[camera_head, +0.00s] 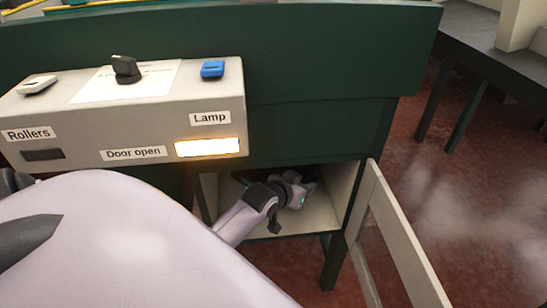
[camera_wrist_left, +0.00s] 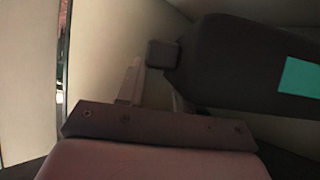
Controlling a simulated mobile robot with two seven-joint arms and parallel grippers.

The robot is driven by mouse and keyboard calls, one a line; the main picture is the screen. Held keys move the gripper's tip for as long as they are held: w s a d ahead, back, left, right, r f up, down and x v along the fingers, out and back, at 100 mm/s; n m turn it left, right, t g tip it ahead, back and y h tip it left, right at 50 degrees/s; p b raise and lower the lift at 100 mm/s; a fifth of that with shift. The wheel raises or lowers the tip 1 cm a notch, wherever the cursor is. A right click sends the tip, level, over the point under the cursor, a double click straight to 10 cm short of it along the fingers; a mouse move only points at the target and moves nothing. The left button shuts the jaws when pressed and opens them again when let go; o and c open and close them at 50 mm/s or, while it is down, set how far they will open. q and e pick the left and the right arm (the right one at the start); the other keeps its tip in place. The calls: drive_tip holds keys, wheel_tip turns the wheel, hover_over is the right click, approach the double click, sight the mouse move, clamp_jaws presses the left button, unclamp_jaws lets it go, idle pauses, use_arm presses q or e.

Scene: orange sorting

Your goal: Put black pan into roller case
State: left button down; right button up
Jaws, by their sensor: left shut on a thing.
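The roller case is the open compartment (camera_head: 318,215) with pale walls under the dark green machine. My left arm reaches into it. My left gripper (camera_head: 298,188) is inside the opening, shut on the black pan. My right gripper is not in view.
A control box (camera_head: 125,115) with Rollers, Door open and Lamp labels sits above; its Lamp light is lit. A pale open door (camera_head: 395,240) stands right of the opening. A dark table (camera_head: 490,60) is at the far right, with bare red floor between.

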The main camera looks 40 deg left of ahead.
use_arm(q)
wheel_tip(320, 180, down, 7)
drive_tip(key=shift+r+b, duration=0.2)
drive_tip(key=shift+b, duration=1)
wheel_tip(320, 180, down, 3)
drive_tip(key=shift+f+b, duration=0.15)
drive_tip(key=shift+b, duration=0.55)
drive_tip(key=shift+f, duration=0.1)
drive_tip(key=c, duration=0.7)
unclamp_jaws()
drive_tip(key=shift+c, duration=0.2)
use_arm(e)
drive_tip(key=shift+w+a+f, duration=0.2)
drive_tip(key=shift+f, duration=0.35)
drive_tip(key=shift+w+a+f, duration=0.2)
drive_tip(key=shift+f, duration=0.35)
